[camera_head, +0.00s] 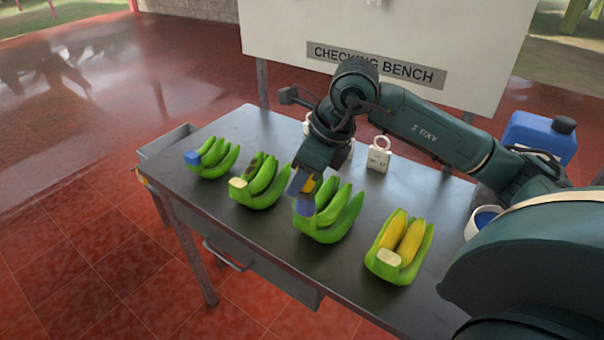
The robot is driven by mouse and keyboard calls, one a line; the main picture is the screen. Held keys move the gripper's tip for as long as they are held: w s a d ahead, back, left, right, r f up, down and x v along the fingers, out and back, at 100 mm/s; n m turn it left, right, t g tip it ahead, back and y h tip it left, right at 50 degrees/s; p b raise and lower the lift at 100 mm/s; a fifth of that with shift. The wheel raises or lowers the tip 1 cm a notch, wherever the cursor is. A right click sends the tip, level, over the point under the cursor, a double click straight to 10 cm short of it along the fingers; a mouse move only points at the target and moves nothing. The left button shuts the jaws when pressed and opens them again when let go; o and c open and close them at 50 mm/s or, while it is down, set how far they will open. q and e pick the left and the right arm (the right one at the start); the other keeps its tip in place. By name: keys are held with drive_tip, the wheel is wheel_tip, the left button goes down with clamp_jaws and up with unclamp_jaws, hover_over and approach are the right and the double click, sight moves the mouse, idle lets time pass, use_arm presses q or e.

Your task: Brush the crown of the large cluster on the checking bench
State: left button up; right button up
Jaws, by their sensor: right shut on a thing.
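Several green banana clusters lie in a row on the dark checking bench (380,205). The third from the left (335,222) looks largest. My right gripper (304,190) is over its crown end, pointing down, shut on a small tool with a yellow-orange part (309,185), probably the brush. A blue patch (304,206) shows where tool and crown meet; I cannot tell if it is tool, finger or coating. Most of that crown is hidden. The leftmost cluster (222,163) has a blue crown. The second (262,190) and the yellow-fruited rightmost (385,268) have pale crowns. My left gripper is out of view.
A white bowl with blue contents (484,220) stands at the bench's right, partly behind my arm. A blue jug (542,134) is behind it. A white ringed tag or weight (378,158) stands at the back. The sign board (400,50) rises behind.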

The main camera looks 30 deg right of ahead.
drive_tip(key=shift+f+b, duration=0.4)
drive_tip(key=shift+w, duration=0.1)
idle(0.4)
drive_tip(key=shift+w+a, duration=0.2)
drive_tip(key=shift+w, duration=0.2)
drive_tip(key=shift+s+d, duration=0.2)
drive_tip(key=shift+s, duration=0.1)
drive_tip(key=shift+s+d+b, duration=0.2)
drive_tip(key=shift+s+b, duration=0.4)
drive_tip(key=shift+s, duration=0.1)
drive_tip(key=shift+w+a+p, duration=0.15)
drive_tip(key=shift+w+a, duration=0.05)
drive_tip(key=shift+w, duration=0.3)
drive_tip(key=shift+w+a+p, duration=0.15)
drive_tip(key=shift+w, duration=0.35)
drive_tip(key=shift+s+d+f+b, duration=0.2)
drive_tip(key=shift+s+b, duration=0.2)
drive_tip(key=shift+s, duration=0.15)
drive_tip(key=shift+s+d+r, duration=0.1)
drive_tip(key=shift+s+d, duration=0.05)
drive_tip(key=shift+s, duration=0.35)
